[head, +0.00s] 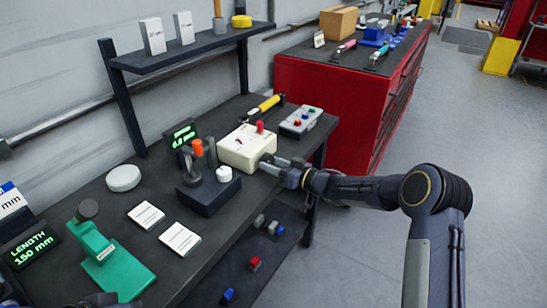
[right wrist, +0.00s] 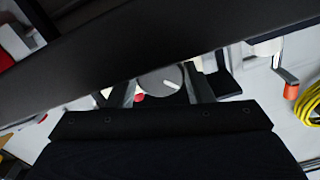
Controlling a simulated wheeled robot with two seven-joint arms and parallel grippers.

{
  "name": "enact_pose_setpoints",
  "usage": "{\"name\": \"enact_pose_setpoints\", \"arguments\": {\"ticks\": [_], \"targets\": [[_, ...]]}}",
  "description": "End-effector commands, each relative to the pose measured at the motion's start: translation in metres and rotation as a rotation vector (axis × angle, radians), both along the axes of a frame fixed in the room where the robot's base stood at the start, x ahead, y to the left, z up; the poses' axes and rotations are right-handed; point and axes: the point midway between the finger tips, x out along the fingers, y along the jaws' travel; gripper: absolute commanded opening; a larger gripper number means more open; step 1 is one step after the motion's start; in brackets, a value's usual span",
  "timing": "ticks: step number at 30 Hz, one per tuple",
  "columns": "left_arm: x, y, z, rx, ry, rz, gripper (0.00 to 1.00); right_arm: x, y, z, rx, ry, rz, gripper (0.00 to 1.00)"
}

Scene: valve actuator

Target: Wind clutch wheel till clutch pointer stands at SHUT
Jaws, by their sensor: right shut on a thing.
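The cream valve actuator box (head: 240,152) stands on the dark bench, with a red knob on top and small dark and red marks on its face. Any pointer or SHUT lettering is too small to read. My right gripper (head: 268,164) is at the box's right front side, shut on a part there that its fingers mostly hide. In the right wrist view a round grey wheel (right wrist: 160,80) with a pale bar lies between the fingers of my right gripper (right wrist: 163,92). A dark piece at the head view's bottom left edge may be my left gripper (head: 98,299); its jaws are unclear.
A dark block with an orange-topped post (head: 208,193) stands left of the box, close by. A grey switch box (head: 301,121) and a yellow-handled tool (head: 264,107) lie behind it. A green stand (head: 112,262) is at front left. A shelf (head: 190,46) hangs above.

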Motion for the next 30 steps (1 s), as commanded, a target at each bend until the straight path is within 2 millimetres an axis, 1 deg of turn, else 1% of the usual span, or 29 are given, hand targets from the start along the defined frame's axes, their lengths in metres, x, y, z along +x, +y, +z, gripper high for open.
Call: {"name": "enact_pose_setpoints", "arguments": {"ticks": [1, 3, 7, 15, 16, 20, 30], "targets": [[0.0, 0.0001, 0.0132, 0.0, 0.0, 0.0, 0.0, -0.0002, -0.0003, 0.0049, 0.037, 0.055, 0.0, 0.24], [0.0, 0.0, 0.0162, 0.0, 0.0, 0.0, 0.0, -0.0003, 0.0, 0.0033, 0.08, 0.112, 0.0, 0.24], [0.0, -0.0001, 0.0173, 0.0, 0.0, 0.0, 0.0, -0.0004, 0.0003, 0.0007, 0.119, 0.163, 0.001, 0.24], [-0.0001, -0.0001, 0.0159, 0.0, 0.001, 0.0, 0.0, -0.0004, 0.0002, -0.0003, 0.121, 0.166, 0.001, 0.24], [-0.0001, -0.0001, 0.0159, 0.0, 0.001, 0.0, 0.0, -0.0004, 0.0002, -0.0003, 0.12, 0.165, 0.001, 0.5], [-0.0001, -0.0001, 0.0159, 0.0, 0.001, 0.0, 0.0, -0.0004, 0.0002, -0.0003, 0.119, 0.164, 0.0, 0.67], [-0.0001, -0.0001, 0.016, 0.0, 0.0, 0.0, 0.0, -0.0002, -0.0003, -0.001, 0.118, 0.165, -0.001, 0.68]]}}
